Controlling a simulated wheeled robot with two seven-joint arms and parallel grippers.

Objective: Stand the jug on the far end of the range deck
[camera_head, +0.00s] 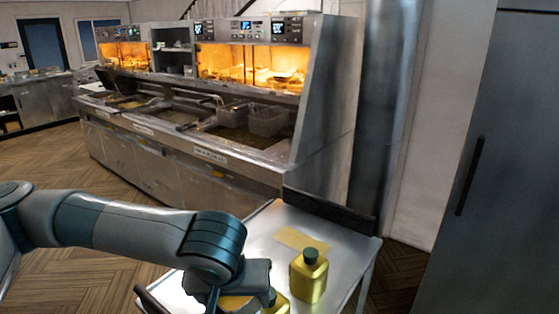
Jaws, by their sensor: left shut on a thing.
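My left gripper (246,293) points down over the near part of a steel cart at the bottom of the head view. It is shut on a yellow jug (236,302), mostly hidden by the gripper and cut off by the picture's lower edge. Another yellow jug (309,280) with a dark cap stands upright on the cart, just right of the gripper and apart from it. The range deck (255,152) runs along the steel frying range beyond the cart. My right gripper is not in view.
The steel cart (345,245) has a dark raised back edge and a flat yellowish patch (300,240) on its top. Fryer baskets (268,120) sit in the range's wells. A tall grey cabinet (500,180) stands at the right. Wooden floor is open at the left.

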